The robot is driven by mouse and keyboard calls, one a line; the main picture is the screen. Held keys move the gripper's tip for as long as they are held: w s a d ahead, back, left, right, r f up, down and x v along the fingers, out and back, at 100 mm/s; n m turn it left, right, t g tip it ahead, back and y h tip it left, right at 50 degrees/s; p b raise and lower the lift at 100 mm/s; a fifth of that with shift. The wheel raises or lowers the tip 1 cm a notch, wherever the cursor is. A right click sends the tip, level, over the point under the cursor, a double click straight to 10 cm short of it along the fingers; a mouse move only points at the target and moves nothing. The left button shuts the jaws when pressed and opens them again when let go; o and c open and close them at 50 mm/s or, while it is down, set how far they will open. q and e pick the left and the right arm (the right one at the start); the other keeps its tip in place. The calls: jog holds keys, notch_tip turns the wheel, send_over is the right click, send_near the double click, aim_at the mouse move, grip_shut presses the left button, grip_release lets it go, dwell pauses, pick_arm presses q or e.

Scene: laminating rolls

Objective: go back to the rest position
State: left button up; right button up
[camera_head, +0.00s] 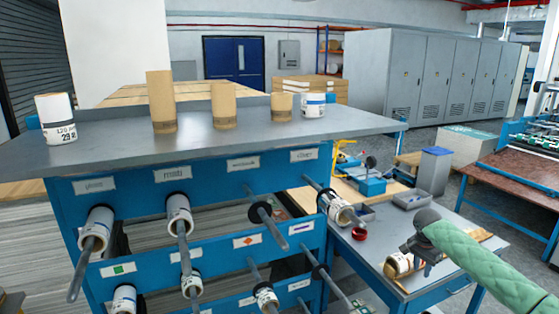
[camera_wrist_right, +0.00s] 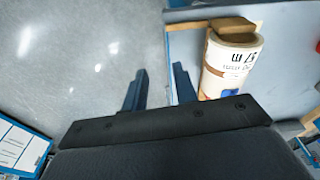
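My right gripper (camera_head: 426,262) hangs at the end of the green-sleeved arm, over the right side table. In the right wrist view its two dark fingers (camera_wrist_right: 159,88) stand apart with only grey floor and the table edge seen between them. A white labelled roll (camera_head: 400,263) lies on the wooden holder on that table, beside the gripper. The same view shows a labelled roll (camera_wrist_right: 230,62) on wood, just right of the fingers and not between them. My left gripper is not in the head view.
The blue rack (camera_head: 200,160) carries several rolls on rods that stick out toward me. Several brown and white rolls stand on its grey top. The side table (camera_head: 440,283) also holds a small red ring (camera_head: 359,234) and grey trays (camera_head: 411,200). Open floor lies to the right.

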jog(key=s+a+f+n+y, duration=0.1)
jog(key=s+a+f+n, duration=0.35)
jog(key=f, duration=0.75)
jog(key=s+a+f+n+t, duration=0.1)
jog(key=s+a+f, duration=0.6)
jog(key=f, duration=0.6)
jog(key=s+a+f+n+y, duration=0.15)
jog(key=s+a+f, duration=0.4)
jog(key=f, duration=0.65)
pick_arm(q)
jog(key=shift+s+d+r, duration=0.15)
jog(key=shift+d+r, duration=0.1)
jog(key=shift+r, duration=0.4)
pick_arm(e)
jog(key=s+a+f+n, duration=0.2)
jog(key=s+a+f, duration=0.2)
jog(key=s, duration=0.9)
jog(key=s+a+f+n, duration=0.3)
jog(key=s+a+f, duration=0.1)
jog(key=s+f, duration=0.7)
jog(key=s+a+f+n, duration=0.2)
jog(key=s+f, duration=0.6)
jog(key=s, duration=0.9)
jog(key=shift+a+f+n, duration=0.15)
jog(key=shift+a+n, duration=0.15)
jog(key=shift+a, duration=0.8)
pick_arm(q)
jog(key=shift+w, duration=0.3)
pick_arm(e)
jog(key=shift+h, duration=0.25)
